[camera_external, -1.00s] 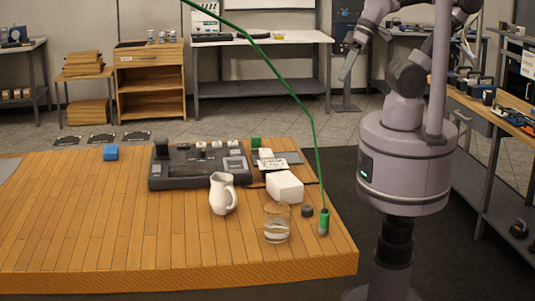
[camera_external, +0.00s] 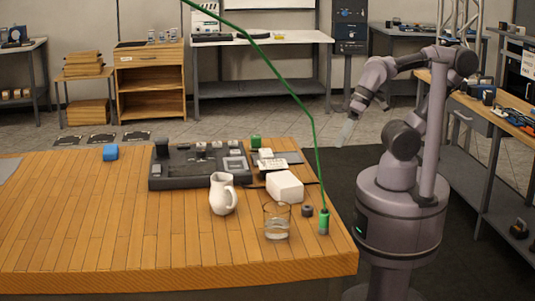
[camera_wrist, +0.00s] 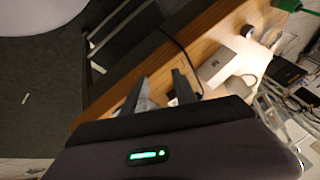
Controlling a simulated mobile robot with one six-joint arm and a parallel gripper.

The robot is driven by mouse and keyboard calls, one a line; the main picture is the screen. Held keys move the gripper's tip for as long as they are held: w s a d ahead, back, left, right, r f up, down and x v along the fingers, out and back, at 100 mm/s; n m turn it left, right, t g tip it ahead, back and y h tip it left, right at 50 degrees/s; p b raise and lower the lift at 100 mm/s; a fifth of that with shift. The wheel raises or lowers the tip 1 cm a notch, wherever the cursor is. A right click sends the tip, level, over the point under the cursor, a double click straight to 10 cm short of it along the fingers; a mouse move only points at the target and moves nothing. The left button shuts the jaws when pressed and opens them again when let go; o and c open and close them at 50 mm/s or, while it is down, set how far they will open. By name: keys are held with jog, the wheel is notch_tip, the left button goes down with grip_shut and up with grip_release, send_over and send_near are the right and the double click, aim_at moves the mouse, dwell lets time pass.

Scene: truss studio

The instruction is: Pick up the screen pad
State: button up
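I cannot tell for sure which thing is the screen pad. A flat grey, dark-edged pad (camera_external: 291,157) lies at the table's right back, partly covered by white pieces, and may be it. A black console (camera_external: 200,180) with a light square panel (camera_external: 234,164) lies left of it. My gripper (camera_external: 346,132) hangs in the air right of the table, apart from everything on it. In the wrist view my gripper (camera_wrist: 158,80) has its two dark fingers spread, with nothing clearly held between them.
A white box (camera_external: 285,187), white pitcher (camera_external: 222,194), glass (camera_external: 277,222), dark small cylinder (camera_external: 307,211) and green-based thin rod (camera_external: 324,222) crowd the table's right side. The table's left is mostly clear.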

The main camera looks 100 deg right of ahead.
dwell(0.4)
jog(key=o, duration=0.6)
